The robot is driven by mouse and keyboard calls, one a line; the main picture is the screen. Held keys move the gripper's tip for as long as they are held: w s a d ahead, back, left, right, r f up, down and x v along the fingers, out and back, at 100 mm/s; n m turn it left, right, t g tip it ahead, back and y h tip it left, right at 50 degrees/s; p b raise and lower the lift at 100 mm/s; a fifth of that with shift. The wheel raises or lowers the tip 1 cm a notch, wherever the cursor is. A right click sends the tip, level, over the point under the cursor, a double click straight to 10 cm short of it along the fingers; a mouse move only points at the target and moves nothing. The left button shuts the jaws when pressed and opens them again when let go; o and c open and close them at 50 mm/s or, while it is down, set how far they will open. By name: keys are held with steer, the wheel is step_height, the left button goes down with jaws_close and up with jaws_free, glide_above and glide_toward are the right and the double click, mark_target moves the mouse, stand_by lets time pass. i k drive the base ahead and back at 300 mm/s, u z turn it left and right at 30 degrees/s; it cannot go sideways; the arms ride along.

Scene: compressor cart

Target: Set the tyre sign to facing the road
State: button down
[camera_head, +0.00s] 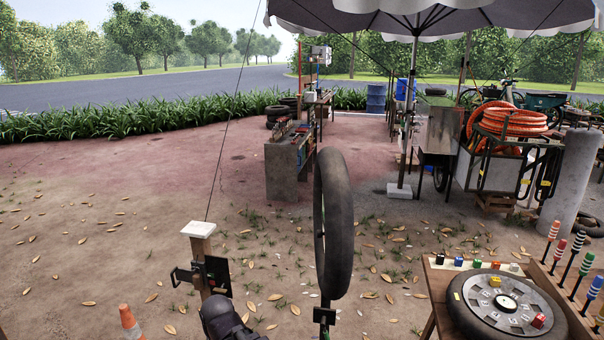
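The tyre sign (340,225) is an upright black tyre on a thin dark post with a black fitting (324,315) under it. It shows nearly edge-on, with its tread toward me and a narrow part of its opening showing on the left. A dark rounded part of my arm shows at the bottom edge, left of the tyre and apart from it in the picture. I cannot make out my gripper's fingertips or anything held. The grey road (150,100) runs across the back, beyond a grass strip.
A wooden post (200,245) with a white cap and a black plate stands left of the tyre. An orange cone (130,322) is at lower left. A table (437,285) with a wheel board (505,305) is at lower right. A workbench (290,165) stands behind. Leafy ground at left is open.

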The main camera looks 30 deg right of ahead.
mark_target(333, 204)
steer(key=z, duration=0.1)
steer(key=i, duration=1.1)
steer(key=z, duration=0.4)
